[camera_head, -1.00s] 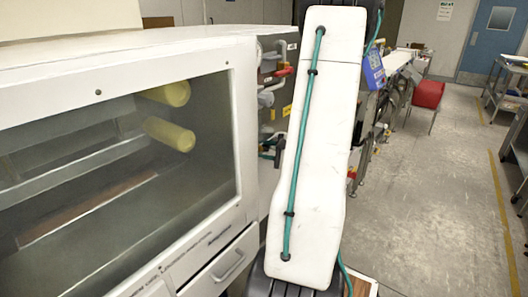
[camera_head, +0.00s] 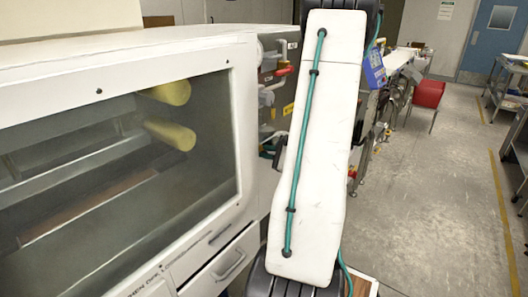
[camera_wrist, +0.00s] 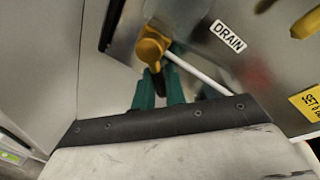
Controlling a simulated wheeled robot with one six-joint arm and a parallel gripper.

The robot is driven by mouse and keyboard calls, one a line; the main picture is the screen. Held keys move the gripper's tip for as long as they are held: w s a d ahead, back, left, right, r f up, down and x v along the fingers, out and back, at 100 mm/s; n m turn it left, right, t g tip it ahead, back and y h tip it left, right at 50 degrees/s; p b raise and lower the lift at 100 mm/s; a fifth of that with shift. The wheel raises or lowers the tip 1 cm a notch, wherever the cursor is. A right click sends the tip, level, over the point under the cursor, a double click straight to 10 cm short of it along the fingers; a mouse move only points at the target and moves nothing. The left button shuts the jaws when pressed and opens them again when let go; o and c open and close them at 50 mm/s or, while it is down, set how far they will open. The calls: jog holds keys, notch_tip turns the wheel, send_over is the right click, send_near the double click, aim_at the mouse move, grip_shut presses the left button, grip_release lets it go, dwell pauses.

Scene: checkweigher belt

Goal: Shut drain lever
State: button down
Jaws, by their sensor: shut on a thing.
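In the wrist view, a yellow valve piece (camera_wrist: 151,46) sits on a grey metal panel, left of a white label reading DRAIN (camera_wrist: 228,36). A thin pale rod (camera_wrist: 198,75) slants from beside it down to the right. My gripper (camera_wrist: 160,88) has teal fingers on either side of the lower part of the yellow piece, shut on what appears to be the drain lever. The exact contact is partly hidden by the fingers and my wrist. In the head view, my white arm hides the gripper and lever.
A white cabinet (camera_head: 130,55) with a large window fills the left, close to my arm. Red-handled fittings (camera_head: 283,71) sit on the panel beyond its edge. A yellow part (camera_wrist: 305,24) shows at the upper right. Open floor (camera_head: 430,200) lies right.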

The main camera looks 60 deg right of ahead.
jog(key=shift+w+a+f+m+t+y, duration=0.1)
jog(key=shift+a+f+m+t+y, duration=0.25)
jog(key=shift+m, duration=0.9)
jog(key=shift+a+f+m+t+y, duration=0.15)
jog(key=shift+a+m, duration=0.45)
jog(key=shift+m, duration=0.7)
jog(key=shift+w+a+f+m+t+y, duration=0.1)
jog(key=shift+a+f+m+t+y, duration=0.25)
jog(key=shift+m, duration=0.9)
jog(key=shift+a+r, duration=0.1)
jog(key=shift+a, duration=0.05)
jog(key=c, duration=1.5)
grip_release()
jog(key=shift+c, duration=0.2)
jog(key=shift+r, duration=0.1)
jog(key=shift+s, duration=0.15)
